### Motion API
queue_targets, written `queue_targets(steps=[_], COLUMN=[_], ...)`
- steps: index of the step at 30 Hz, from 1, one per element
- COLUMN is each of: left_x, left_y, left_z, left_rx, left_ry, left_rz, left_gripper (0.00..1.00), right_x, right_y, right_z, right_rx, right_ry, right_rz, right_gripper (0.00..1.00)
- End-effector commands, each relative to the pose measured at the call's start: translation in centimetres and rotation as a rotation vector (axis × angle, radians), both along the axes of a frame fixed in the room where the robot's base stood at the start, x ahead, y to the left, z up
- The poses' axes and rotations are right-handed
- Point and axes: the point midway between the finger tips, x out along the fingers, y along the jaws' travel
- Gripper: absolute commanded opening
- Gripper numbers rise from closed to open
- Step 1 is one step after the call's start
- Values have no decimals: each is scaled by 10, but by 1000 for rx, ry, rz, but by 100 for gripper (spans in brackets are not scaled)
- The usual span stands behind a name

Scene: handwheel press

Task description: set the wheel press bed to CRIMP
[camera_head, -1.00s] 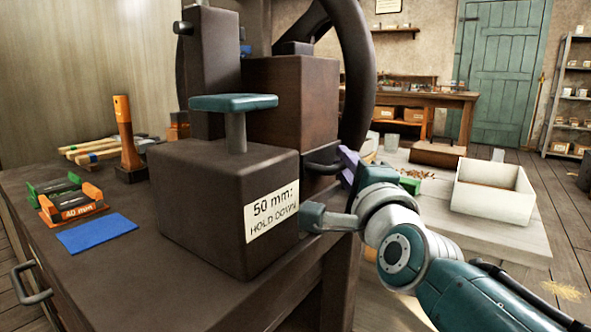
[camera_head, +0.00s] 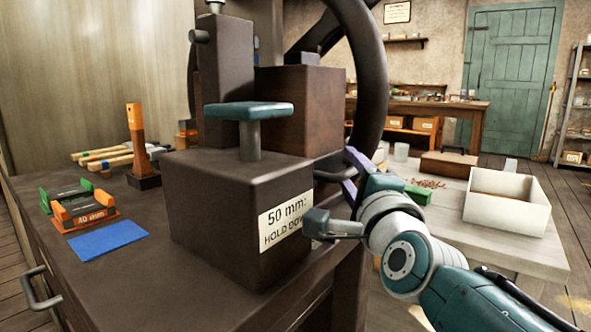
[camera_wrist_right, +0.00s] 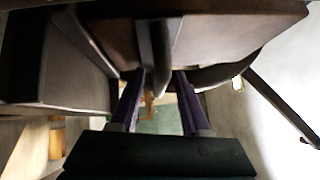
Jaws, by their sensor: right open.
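The wheel press stands on a dark bench (camera_head: 140,210). Its big dark handwheel (camera_head: 372,75) rises behind a brown block (camera_head: 310,110). In front is a dark block (camera_head: 215,215) with a label (camera_head: 284,222) reading "50 mm: HOLD DOWN" and a teal pad (camera_head: 248,110) on a post above it. A dark bar handle (camera_head: 328,174) sticks out at the block's right. My right gripper (camera_head: 352,165) is open beside this handle, its purple fingers partly hidden. In the right wrist view, my right gripper (camera_wrist_right: 160,78) has a dark bar (camera_wrist_right: 156,50) just beyond and between its fingertips. No CRIMP marking shows.
A pale table (camera_head: 440,228) with a white box (camera_head: 505,200) and green block (camera_head: 418,195) stands right, behind my arm.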

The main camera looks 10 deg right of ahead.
Motion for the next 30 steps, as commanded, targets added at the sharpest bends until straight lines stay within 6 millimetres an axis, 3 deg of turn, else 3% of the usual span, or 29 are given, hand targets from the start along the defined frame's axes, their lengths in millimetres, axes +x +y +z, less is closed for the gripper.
queue_targets(steps=[8,21,30], left_x=[0,0,0], left_y=[2,3,2], left_z=[4,32,35], left_rx=[7,11,9], left_ry=[0,0,1], left_rz=[-4,-6,-5], left_gripper=[47,47,47], right_x=[-6,-79,-98], right_y=[0,7,8], right_z=[0,-8,-12], right_rx=[-1,-1,0], right_ry=[1,2,-1], right_rz=[0,0,0], right_gripper=[46,46,46])
